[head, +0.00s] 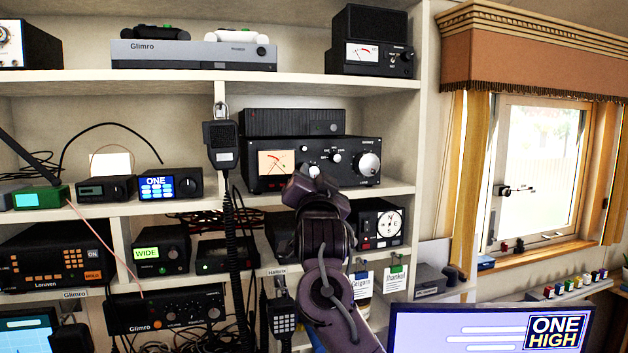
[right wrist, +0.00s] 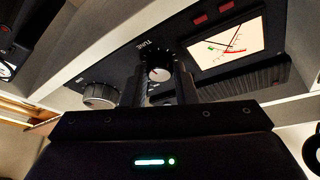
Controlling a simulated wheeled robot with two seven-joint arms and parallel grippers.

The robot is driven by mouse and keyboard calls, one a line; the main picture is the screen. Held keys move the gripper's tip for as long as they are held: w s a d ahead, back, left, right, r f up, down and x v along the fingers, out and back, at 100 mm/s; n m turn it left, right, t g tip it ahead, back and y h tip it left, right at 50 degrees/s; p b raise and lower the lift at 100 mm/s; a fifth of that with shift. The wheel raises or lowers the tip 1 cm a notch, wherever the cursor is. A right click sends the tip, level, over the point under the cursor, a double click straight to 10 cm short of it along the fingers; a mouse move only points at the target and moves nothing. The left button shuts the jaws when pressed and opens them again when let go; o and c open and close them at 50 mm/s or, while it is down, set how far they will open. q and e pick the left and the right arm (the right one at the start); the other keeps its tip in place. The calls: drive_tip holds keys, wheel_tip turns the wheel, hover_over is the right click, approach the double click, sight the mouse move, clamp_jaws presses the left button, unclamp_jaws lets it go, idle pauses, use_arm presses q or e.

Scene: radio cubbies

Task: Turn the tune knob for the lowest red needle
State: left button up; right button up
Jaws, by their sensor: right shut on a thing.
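The black tuner box (head: 262,183) sits on the middle shelf with a lit cross-needle meter (head: 276,162) at its left and a large silver knob (head: 369,164) at its right. In the right wrist view the meter (right wrist: 228,47) shows a red needle and a dark needle crossing over its pale face. The tune knob (right wrist: 158,74), under the label TUNE, is between the fingers of my right gripper (right wrist: 160,86), which is shut on it. In the head view my right gripper (head: 312,179) covers part of the panel front. My left gripper is not in view.
A hand microphone (head: 221,145) hangs on the shelf post left of the tuner, its coiled cord dropping down. A compass-dial unit (head: 378,224) stands below right. A monitor (head: 488,328) fills the lower right. Other radios fill the cubbies at left.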

drive_tip(key=o, duration=1)
drive_tip(key=shift+s, duration=0.1)
drive_tip(key=shift+s+f+b, duration=0.2)
drive_tip(key=shift+s+b, duration=0.05)
drive_tip(key=shift+b, duration=0.1)
drive_tip(key=b+v, duration=0.3)
drive_tip(key=v, duration=0.4)
drive_tip(key=shift+r, duration=0.1)
